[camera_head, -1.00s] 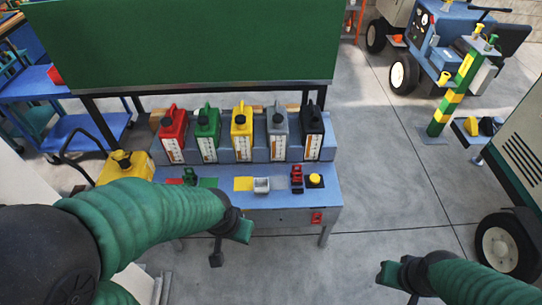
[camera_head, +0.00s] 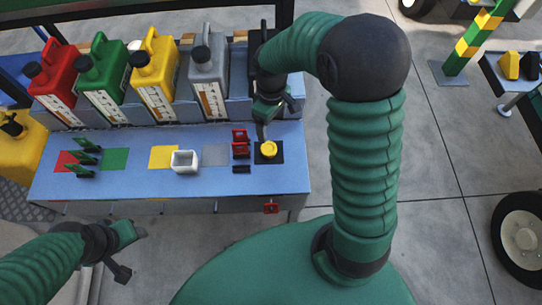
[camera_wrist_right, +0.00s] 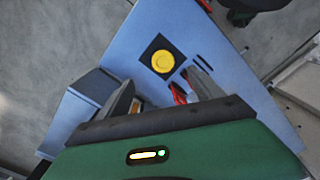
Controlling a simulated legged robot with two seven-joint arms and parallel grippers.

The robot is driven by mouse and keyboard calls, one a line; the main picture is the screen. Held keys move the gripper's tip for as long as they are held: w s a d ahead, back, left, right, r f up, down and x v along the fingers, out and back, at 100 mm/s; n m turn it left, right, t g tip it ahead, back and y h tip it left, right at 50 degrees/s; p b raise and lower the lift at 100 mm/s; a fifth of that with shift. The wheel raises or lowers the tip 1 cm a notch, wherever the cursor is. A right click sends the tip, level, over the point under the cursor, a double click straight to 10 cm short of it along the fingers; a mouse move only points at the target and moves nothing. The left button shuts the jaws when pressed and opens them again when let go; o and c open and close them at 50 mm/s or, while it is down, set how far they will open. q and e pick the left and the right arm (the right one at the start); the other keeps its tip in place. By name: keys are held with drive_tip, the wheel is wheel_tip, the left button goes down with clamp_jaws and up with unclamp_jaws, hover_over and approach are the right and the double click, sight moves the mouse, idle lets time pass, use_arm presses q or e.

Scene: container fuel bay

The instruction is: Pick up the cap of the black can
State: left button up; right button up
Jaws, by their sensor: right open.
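The black can (camera_head: 254,45) stands at the right end of the row of cans at the back of the blue bench. My right arm hides most of it, and I cannot make out a cap on its top. A round yellow cap-like piece (camera_head: 268,149) lies on the black square (camera_head: 278,158) in front of it. My right gripper (camera_head: 265,130) is open and empty just above and behind the yellow piece. In the right wrist view the yellow piece (camera_wrist_right: 162,62) lies ahead of the open fingers (camera_wrist_right: 162,92), not between them. My left gripper (camera_head: 132,253) is open in front of the bench.
Red (camera_head: 52,78), green (camera_head: 104,84), yellow (camera_head: 155,72) and grey cans (camera_head: 209,70) stand left of the black can. Red clips (camera_head: 241,143) are close left of the black square. A white open box (camera_head: 184,162) and green pieces (camera_head: 84,157) stand further left.

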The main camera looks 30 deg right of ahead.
drive_tip(key=b, duration=0.2)
approach(268, 148)
drive_tip(key=shift+s+d+f, duration=0.1)
drive_tip(key=shift+d+f, duration=0.1)
drive_tip(key=shift+d, duration=0.1)
drive_tip(key=f, duration=0.1)
drive_tip(key=a+f, duration=0.1)
drive_tip(key=f+b, duration=0.1)
drive_tip(key=f, duration=0.1)
drive_tip(key=shift+a, duration=0.4)
drive_tip(key=f, duration=0.2)
drive_tip(key=d+f+b, duration=0.2)
drive_tip(key=f, duration=0.1)
drive_tip(key=shift+f, duration=0.35)
drive_tip(key=shift+f+b, duration=0.3)
drive_tip(key=shift+b, duration=0.05)
drive_tip(key=shift+a+r, duration=0.3)
drive_tip(key=shift+a, duration=0.3)
drive_tip(key=shift+c, duration=2.1)
drive_tip(key=shift+d+f, duration=0.1)
drive_tip(key=shift+d, duration=0.25)
drive_tip(key=c, duration=0.7)
drive_tip(key=shift+c, duration=1.4)
use_arm(q)
wheel_tip(268, 148, down, 6)
drive_tip(key=a, duration=0.1)
drive_tip(key=shift+a, duration=0.15)
use_arm(e)
drive_tip(key=shift+a, duration=0.2)
drive_tip(key=shift+c, duration=0.2)
